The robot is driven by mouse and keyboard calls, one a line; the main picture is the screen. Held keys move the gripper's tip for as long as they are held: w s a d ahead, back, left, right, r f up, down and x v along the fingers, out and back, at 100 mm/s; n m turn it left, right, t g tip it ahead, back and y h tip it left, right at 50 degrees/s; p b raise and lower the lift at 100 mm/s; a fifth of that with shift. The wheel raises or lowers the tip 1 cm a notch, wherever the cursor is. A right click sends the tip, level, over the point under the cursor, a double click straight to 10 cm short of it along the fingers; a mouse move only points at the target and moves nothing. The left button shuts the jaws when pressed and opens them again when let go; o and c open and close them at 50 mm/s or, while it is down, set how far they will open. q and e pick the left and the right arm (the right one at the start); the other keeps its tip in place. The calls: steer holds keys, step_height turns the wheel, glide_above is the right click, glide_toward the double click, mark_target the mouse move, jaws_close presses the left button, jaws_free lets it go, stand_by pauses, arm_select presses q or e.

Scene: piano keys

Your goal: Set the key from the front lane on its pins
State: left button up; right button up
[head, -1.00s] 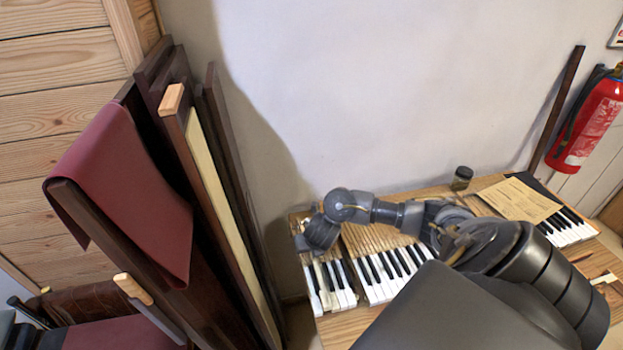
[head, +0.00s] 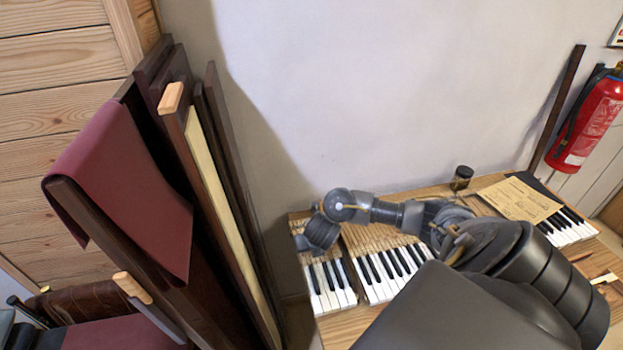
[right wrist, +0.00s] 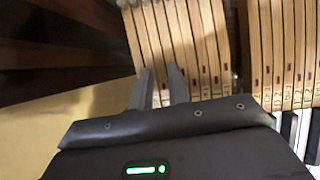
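The near section of piano keys (head: 328,283) lies at the left end of the wooden bench, its white fronts in an even row. I cannot tell one separate key as the key from the front lane. My right gripper (head: 301,241) is above the wooden rear part of this section. In the right wrist view its two fingers (right wrist: 160,72) stand apart, over the left side of a row of wooden key sticks (right wrist: 185,45). No key shows clearly lifted between them. The pins are hidden. My left gripper is not in view.
A second key section (head: 388,275) lies to the right, with a narrow gap between. A dark jar (head: 461,178) and a paper sheet (head: 520,198) over more keys are farther right. Tall dark panels (head: 215,180) with a red cloth (head: 125,185) stand left of the bench.

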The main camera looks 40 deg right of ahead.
steer(key=shift+r+p, duration=0.95)
steer(key=shift+r, duration=0.2)
steer(key=o, duration=0.6)
steer(key=shift+f, duration=0.1)
steer(key=shift+c, duration=0.2)
step_height(320, 180, up, 5)
steer(key=p, duration=0.5)
